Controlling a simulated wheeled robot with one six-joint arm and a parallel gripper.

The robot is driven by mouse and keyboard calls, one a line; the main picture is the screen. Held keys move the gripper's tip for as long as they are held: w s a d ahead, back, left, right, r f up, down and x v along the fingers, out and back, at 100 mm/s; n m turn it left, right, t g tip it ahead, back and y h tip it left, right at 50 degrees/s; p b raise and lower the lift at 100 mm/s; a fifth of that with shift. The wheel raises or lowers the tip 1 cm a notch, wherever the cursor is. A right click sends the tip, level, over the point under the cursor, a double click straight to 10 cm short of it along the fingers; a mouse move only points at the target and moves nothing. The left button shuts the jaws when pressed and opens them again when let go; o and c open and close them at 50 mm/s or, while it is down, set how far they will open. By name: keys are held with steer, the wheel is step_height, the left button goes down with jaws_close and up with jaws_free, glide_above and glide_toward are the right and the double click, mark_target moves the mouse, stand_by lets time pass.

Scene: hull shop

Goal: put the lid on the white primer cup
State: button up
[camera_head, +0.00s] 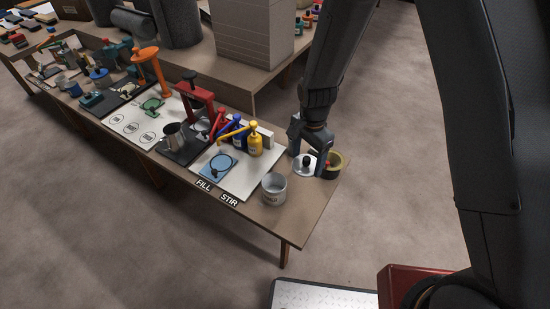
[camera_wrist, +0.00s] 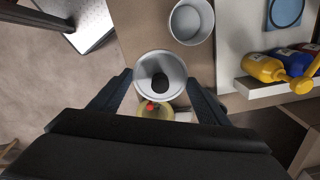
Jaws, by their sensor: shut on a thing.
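The white primer cup (camera_head: 274,194) stands upright and open near the table's front right corner. In the wrist view the cup (camera_wrist: 205,32) is at the top, and its inside looks pale and empty. The lid, a light disc with a black knob (camera_head: 306,161), is in my gripper (camera_head: 309,163), behind and to the right of the cup in the head view. In the wrist view the lid (camera_wrist: 142,72) lies between my two fingers (camera_wrist: 159,80), which are shut on its rim. The lid is apart from the cup; its exact height over the table is hard to tell.
The table's right edge is near.

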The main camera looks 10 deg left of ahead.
steer(key=s+a+r+m+p, duration=0.1)
steer(key=s+a+m+p, duration=0.2)
steer(key=a, duration=0.6)
steer(key=shift+m, duration=0.8)
steer(key=f+b, duration=0.3)
steer(key=f, duration=0.1)
steer(key=f+b, duration=0.2)
steer(key=shift+s+a+f+b, duration=0.25)
steer(key=shift+s+a+b, duration=0.05)
steer(key=shift+p, duration=0.35)
steer(key=shift+f, duration=0.15)
stand_by(1.6)
steer(key=o, duration=1.3)
